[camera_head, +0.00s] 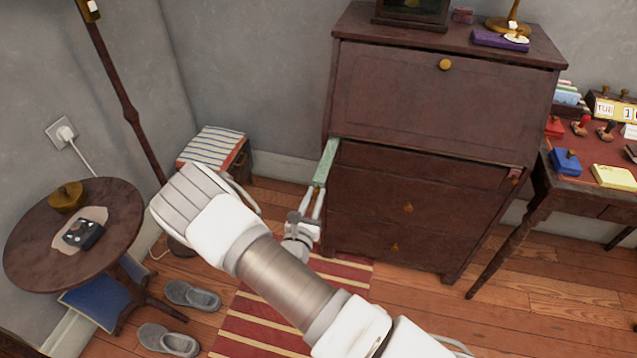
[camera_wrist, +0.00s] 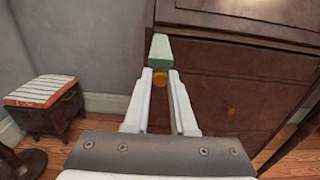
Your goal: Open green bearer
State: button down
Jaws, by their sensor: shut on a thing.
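The green bearer (camera_head: 325,163) is a narrow bar at the upper left of the dark wooden desk's front. It sticks out from the desk toward me. In the wrist view its green end (camera_wrist: 160,47) shows just beyond my fingertips, with a round orange-brown knob (camera_wrist: 160,79) below it. My gripper (camera_head: 312,202) is at the bearer's outer end, its two fingers on either side of the knob and shut on it. The fingers also show in the wrist view (camera_wrist: 161,82).
The desk's fold-down front (camera_head: 430,105) is closed above, with drawers (camera_head: 400,205) below. A pinkish bearer end (camera_head: 514,175) shows at the right. A striped-top stool (camera_head: 212,147) and round table (camera_head: 120,220) stand left. A striped rug (camera_head: 255,320) lies before the desk.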

jog(key=shift+s, duration=0.25)
jog(key=c, duration=0.7)
grip_release()
jog(key=shift+c, duration=0.2)
jog(key=p+v, duration=0.2)
jog(key=v, duration=1.5)
jog(key=shift+s, duration=0.2)
jog(key=shift+a, duration=0.1)
